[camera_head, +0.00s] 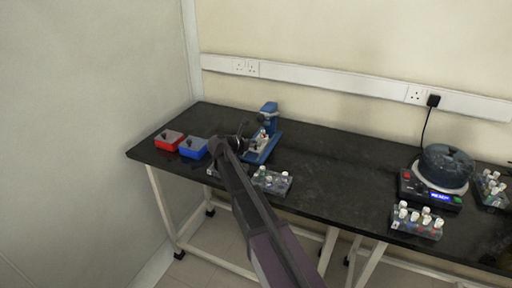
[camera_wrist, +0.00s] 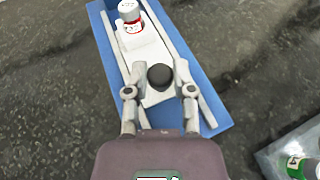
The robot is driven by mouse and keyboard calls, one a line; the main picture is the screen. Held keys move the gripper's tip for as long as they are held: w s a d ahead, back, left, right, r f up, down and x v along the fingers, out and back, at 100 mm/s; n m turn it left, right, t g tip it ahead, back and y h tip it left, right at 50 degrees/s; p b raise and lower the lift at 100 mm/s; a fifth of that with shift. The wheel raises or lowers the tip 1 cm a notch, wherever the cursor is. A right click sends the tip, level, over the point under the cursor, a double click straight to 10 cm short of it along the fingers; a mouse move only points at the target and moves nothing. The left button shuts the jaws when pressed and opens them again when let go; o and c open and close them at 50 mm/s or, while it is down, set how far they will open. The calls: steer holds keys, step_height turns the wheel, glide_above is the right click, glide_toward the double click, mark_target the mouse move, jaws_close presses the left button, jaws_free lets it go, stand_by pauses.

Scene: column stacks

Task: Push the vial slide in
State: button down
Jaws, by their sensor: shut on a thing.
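In the wrist view a white slide (camera_wrist: 149,52) lies between two pale rails on a blue base (camera_wrist: 108,40). A vial (camera_wrist: 130,14) with a grey-white cap and a red-marked label stands upright in the far part of the slide. A black round knob (camera_wrist: 160,76) is at the near end of the slide. My gripper (camera_wrist: 160,68) is shut on this knob, one finger on each side. In the head view the blue device (camera_head: 269,119) stands at the left part of the bench, with my arm partly in front of it.
A red box (camera_head: 169,141) and a blue box (camera_head: 193,148) sit to the left. A rack of vials (camera_head: 272,182) is close in front of the device. A round device with a dark top (camera_head: 446,167) and more vial racks (camera_head: 417,222) are at the right. The bench middle is clear.

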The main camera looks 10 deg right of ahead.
mark_target(266, 138)
steer(key=w+d, duration=0.2)
steer(key=w, duration=0.1)
steer(key=shift+w+d, duration=0.2)
steer(key=shift+d, duration=0.1)
steer(key=shift+c, duration=2.3)
jaws_free()
steer(key=shift+a, duration=0.15)
